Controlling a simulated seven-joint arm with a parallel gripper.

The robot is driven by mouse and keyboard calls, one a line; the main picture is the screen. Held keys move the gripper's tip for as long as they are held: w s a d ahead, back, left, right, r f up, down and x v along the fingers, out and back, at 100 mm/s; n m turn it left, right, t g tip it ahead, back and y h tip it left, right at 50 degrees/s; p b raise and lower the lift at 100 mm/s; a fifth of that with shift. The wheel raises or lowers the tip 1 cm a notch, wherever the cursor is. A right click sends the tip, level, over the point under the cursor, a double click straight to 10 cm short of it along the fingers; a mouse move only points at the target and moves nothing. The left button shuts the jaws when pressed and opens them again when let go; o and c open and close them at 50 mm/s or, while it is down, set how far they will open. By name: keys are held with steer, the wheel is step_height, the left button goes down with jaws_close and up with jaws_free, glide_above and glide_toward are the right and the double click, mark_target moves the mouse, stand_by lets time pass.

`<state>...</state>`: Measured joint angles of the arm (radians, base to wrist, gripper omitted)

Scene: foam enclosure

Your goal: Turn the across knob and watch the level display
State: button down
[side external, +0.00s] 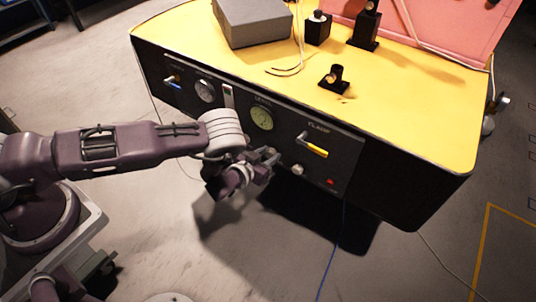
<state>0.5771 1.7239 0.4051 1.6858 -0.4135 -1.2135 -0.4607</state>
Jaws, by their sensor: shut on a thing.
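The level display (261,117) is a round, pale green dial on the front panel of a black cabinet with a yellow top. Its reading is too small to make out. My gripper (270,157) is at the panel, just below this dial, and its fingers are shut. The across knob is hidden between and behind the fingers, so its angle cannot be seen. My wrist and forearm reach in from the left and cover the lower middle part of the panel.
Right of my gripper are a yellow-handled clamp lever (315,149), a pale knob (297,170) and a red button (329,182). A white gauge (205,91) and a blue-marked switch (173,83) lie left. A grey box (252,22) and small black fixtures (334,79) stand on top.

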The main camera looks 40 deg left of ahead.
steer(key=m+y, duration=0.2)
steer(key=m, duration=0.1)
steer(key=shift+d+f, duration=0.1)
steer(key=shift+d, duration=0.15)
steer(key=shift+d+f+m+t+y, duration=0.1)
steer(key=shift+m+t+y, duration=0.3)
steer(key=shift+m+y, duration=1.1)
steer(key=shift+m+h, duration=0.3)
steer(key=shift+m, duration=0.1)
steer(key=c, duration=1)
jaws_free()
steer(key=shift+o, duration=0.2)
steer(key=v, duration=0.7)
